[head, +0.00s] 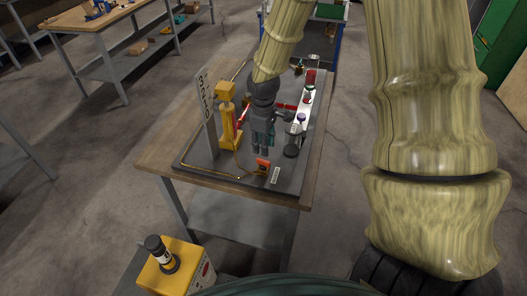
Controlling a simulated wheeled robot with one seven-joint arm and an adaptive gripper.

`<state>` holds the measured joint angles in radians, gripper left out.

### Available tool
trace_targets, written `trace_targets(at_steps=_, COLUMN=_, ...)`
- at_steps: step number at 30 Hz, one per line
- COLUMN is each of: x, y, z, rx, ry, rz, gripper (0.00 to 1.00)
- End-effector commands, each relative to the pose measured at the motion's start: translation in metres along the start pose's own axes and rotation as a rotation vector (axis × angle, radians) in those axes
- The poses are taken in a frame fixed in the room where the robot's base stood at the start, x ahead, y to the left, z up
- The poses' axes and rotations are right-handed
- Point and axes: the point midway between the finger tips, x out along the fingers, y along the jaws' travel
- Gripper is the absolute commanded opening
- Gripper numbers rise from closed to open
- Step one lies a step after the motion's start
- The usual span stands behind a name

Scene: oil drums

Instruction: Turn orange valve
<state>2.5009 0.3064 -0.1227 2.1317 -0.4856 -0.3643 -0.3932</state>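A small orange part (263,165), which looks like the orange valve, sits near the front edge of the dark board (205,160) on the wooden table. A thin yellowish pipe runs along the board toward it. My gripper (262,153) is dark grey and points down over the board, just above and behind the orange part in the picture. I see no clear contact between them, but the height gap is hard to judge. The fingertips are small and close together, so their opening is unclear. My wrist and gripper hide the middle of the board.
A yellow post-like device (227,115) and an upright lettered sign (207,110) stand left of my gripper. A white panel with red and dark knobs (301,115) stands to its right. A yellow box (176,268) with a dark cylinder is at front left.

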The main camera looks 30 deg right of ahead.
Motion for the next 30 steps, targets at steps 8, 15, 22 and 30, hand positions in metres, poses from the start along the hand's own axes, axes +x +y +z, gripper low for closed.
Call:
trace_targets(at_steps=8, x=-0.036, y=0.001, z=0.0, rx=0.0, ry=0.002, rz=0.001, gripper=0.32)
trace_targets(at_steps=15, x=-0.049, y=0.001, z=0.0, rx=0.0, ry=0.0, rz=0.0, gripper=0.32)
trace_targets(at_steps=22, x=-0.05, y=0.001, z=0.0, rx=0.0, ry=0.0, rz=0.0, gripper=0.32)
trace_targets(at_steps=30, x=-0.05, y=0.001, z=0.0, rx=0.0, ry=0.0, rz=0.0, gripper=0.32)
